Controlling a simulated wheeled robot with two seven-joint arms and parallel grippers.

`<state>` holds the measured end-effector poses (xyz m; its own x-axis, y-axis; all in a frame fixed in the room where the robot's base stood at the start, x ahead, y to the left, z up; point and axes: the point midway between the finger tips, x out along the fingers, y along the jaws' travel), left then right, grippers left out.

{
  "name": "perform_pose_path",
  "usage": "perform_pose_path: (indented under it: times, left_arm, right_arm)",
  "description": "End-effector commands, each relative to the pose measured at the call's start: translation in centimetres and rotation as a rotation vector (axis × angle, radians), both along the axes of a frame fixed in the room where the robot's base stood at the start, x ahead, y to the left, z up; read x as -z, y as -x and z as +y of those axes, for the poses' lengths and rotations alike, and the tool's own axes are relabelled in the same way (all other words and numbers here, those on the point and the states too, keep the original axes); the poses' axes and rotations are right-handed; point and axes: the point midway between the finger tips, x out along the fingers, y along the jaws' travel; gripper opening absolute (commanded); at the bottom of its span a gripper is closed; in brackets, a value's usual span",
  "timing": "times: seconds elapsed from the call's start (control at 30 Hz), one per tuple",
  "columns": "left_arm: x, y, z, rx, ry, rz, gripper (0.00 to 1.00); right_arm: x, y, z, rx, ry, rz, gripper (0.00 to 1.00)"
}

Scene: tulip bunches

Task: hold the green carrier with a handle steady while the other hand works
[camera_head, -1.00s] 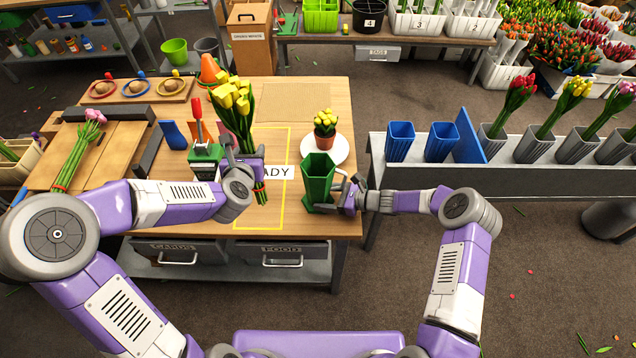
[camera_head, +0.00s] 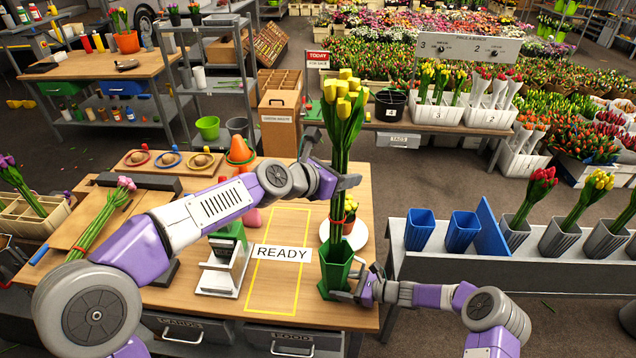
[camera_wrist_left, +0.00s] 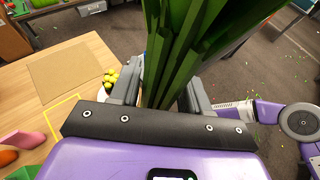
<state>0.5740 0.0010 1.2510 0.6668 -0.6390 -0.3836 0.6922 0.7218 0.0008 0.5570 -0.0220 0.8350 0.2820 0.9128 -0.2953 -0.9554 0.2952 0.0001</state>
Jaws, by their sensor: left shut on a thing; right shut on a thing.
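The green carrier (camera_head: 335,274) stands upright at the front right of the table. My right gripper (camera_head: 358,288) is shut on its handle, low on its right side; the fingers partly hide the handle. My left gripper (camera_head: 342,184) is shut on a bunch of yellow tulips (camera_head: 343,118) and holds it upright, straight above the carrier. The stem ends reach the carrier's mouth; I cannot tell how far inside they are. In the left wrist view the green stems (camera_wrist_left: 175,65) run between the two fingers of my left gripper (camera_wrist_left: 162,92).
A potted yellow plant (camera_head: 349,215) on a white plate (camera_head: 358,236) stands just behind the carrier. The READY label (camera_head: 283,253) and yellow outline lie to its left, with clear table there. A green-and-white device (camera_head: 224,262) stands further left. Blue cups (camera_head: 420,230) stand on the grey shelf at right.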

Motion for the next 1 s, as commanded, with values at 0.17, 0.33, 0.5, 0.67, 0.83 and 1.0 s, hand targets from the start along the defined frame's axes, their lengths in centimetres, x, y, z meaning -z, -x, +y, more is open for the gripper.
perform_pose_path:
  times: [0.17,0.33,0.5,0.67,0.83,1.0]
  left_arm:
    - [-0.4,0.2,-0.5,0.021,0.001,-0.002,0.04]
    - [-0.3,0.2,-0.5,0.020,0.001,-0.002,0.04]
    - [-0.3,0.2,-0.4,0.019,0.000,-0.001,0.04]
    - [1.0,0.2,-0.4,0.020,0.001,0.001,0.04]
    - [2.7,0.2,-0.4,0.018,0.002,0.003,0.04]
    - [4.5,0.2,-0.4,0.019,0.001,0.003,0.04]
  right_arm:
    - [0.0,0.0,0.0,0.001,0.001,0.000,0.50]
    - [0.0,0.0,0.0,0.000,0.001,0.000,0.50]
    - [0.0,0.0,0.0,0.000,0.001,0.000,0.50]
    - [0.0,0.0,0.0,0.000,0.001,0.000,0.50]
    - [0.0,0.0,0.0,0.000,0.001,0.000,0.49]
    - [0.0,0.0,0.0,0.000,0.001,0.000,0.49]
